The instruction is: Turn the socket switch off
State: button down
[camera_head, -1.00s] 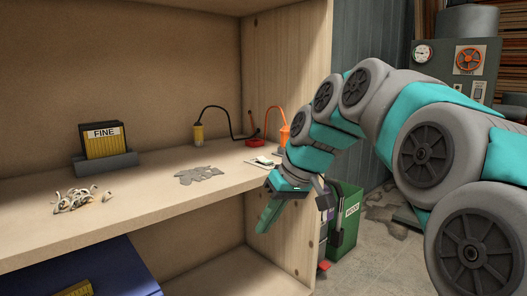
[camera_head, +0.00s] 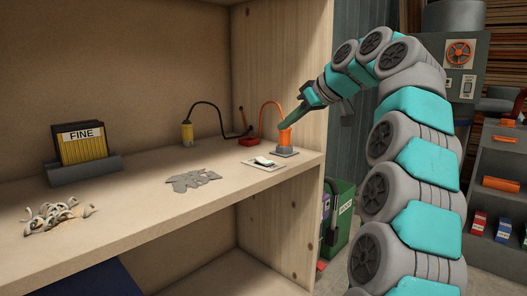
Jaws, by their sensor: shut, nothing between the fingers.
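The socket switch appears to be the small pale plate with a dark and green rocker (camera_head: 263,162), lying on the shelf near its right front edge. I cannot tell the rocker's position at this size. Just behind and right of it, an orange plug (camera_head: 284,138) stands upright on a grey base (camera_head: 285,152). My gripper (camera_head: 285,124) is shut and empty, pointing down and left, with its tip at the top of the orange plug. I cannot tell if it touches the plug. The gripper is above and right of the switch.
An orange cord arches left from the plug to a red piece (camera_head: 240,138). A yellow plug (camera_head: 187,132) with a black cord stands further left. Grey flat scraps (camera_head: 193,179) lie mid-shelf. The wooden side wall (camera_head: 285,60) rises close behind the gripper.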

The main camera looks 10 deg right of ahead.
jog(key=shift+w+d+r, duration=0.25)
jog(key=shift+w+d, duration=0.1)
jog(key=shift+w, duration=0.1)
jog(key=shift+f, duration=0.1)
send_over(266, 161)
jog(key=f, duration=0.6)
jog(key=shift+s+f, duration=0.25)
jog(key=shift+f, duration=0.15)
jog(key=shift+w+a+f, duration=0.1)
jog(key=shift+f, duration=1.5)
